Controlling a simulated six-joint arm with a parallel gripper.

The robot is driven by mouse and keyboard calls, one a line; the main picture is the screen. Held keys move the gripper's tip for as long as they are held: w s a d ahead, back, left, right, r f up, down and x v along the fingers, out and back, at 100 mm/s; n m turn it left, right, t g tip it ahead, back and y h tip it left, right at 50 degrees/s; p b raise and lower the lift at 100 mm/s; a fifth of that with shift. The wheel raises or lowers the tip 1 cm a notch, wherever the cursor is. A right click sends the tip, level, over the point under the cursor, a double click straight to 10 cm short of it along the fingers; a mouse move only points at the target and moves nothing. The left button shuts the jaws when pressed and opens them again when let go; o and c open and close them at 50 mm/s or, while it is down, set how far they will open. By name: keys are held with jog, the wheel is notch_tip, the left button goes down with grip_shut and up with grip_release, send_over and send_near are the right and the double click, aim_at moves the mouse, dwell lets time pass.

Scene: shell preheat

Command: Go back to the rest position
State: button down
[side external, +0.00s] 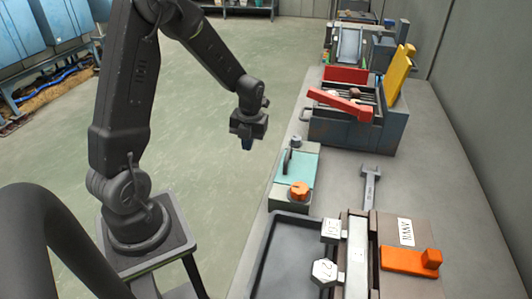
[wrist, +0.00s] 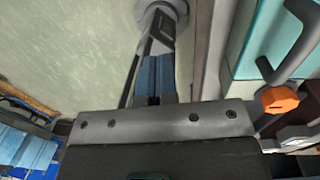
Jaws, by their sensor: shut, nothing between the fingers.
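My gripper (side external: 247,143) hangs in the air over the floor, left of the workbench's edge, with its fingers pointing down. In the wrist view the blue fingers (wrist: 157,78) are together, with nothing between them. My gripper touches nothing in either view.
The workbench (side external: 335,185) runs along the right. On it are a teal box with an orange knob (side external: 299,190), a wrench (side external: 370,186), a dark tray (side external: 290,258), an orange-handled fixture (side external: 405,260) and a grey case with a red handle (side external: 345,128). The green floor (side external: 215,85) around my arm is clear.

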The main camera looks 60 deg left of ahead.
jog(key=s+d+r+n+t, duration=0.3)
jog(key=s+d+r+n, duration=0.3)
jog(key=d+r+n, duration=0.3)
jog(key=s+d+r+n+t+h, duration=0.1)
jog(key=s+d+r+n+t, duration=0.2)
jog(key=n, duration=1.4)
jog(key=s+d+r, duration=0.4)
jog(key=d+r, duration=0.3)
jog(key=shift+r+n, duration=0.35)
jog(key=shift+n, duration=0.05)
